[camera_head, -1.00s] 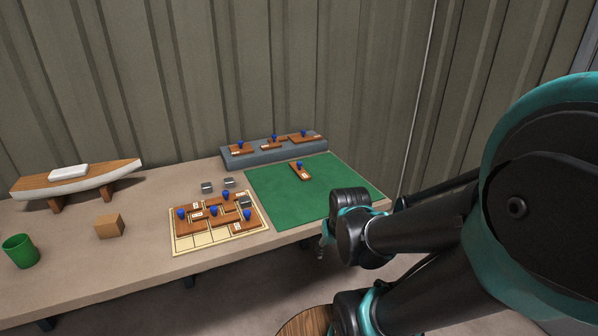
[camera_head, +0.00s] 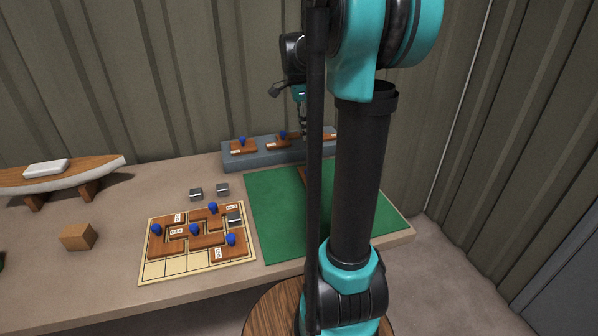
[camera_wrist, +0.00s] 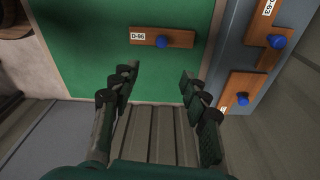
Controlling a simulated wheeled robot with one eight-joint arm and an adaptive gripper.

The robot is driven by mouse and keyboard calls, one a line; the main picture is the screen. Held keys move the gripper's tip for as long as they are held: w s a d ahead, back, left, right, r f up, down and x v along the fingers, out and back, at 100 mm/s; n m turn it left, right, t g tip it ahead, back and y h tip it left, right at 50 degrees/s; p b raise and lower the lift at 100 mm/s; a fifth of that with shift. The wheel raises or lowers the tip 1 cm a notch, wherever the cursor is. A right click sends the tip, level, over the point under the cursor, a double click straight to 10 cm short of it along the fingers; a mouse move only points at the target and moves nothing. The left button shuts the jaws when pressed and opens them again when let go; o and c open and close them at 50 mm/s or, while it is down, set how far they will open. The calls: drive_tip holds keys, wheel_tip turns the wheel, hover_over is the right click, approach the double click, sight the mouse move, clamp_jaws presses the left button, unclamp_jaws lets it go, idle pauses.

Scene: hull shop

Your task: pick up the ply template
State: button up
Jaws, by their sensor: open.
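A flat brown wooden template (camera_wrist: 178,39) with a blue knob and a label reading D-96 lies on the green mat (camera_wrist: 80,45). In the head view my arm hides most of this template (camera_head: 302,174). My gripper (camera_wrist: 160,78) is open and empty, its fingers apart, with the template beyond the fingertips in the wrist view. In the head view the gripper (camera_head: 303,122) hangs above the grey rack area, partly hidden by my arm. Similar knobbed pieces (camera_head: 243,146) sit on the grey rack (camera_head: 240,161).
A cream board (camera_head: 160,270) at front left holds several brown pieces with blue knobs. Small grey metal blocks (camera_head: 196,194) lie behind it. A wooden block (camera_head: 77,237) and a model boat hull (camera_head: 60,178) stand farther left. A corrugated wall (camera_head: 150,80) closes the back.

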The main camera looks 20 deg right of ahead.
hover_over(308, 170)
drive_tip(key=f, duration=1.1)
drive_tip(key=shift+w+f, duration=0.2)
drive_tip(key=shift+s+f, duration=0.15)
drive_tip(key=shift+f, duration=2.75)
clamp_jaws()
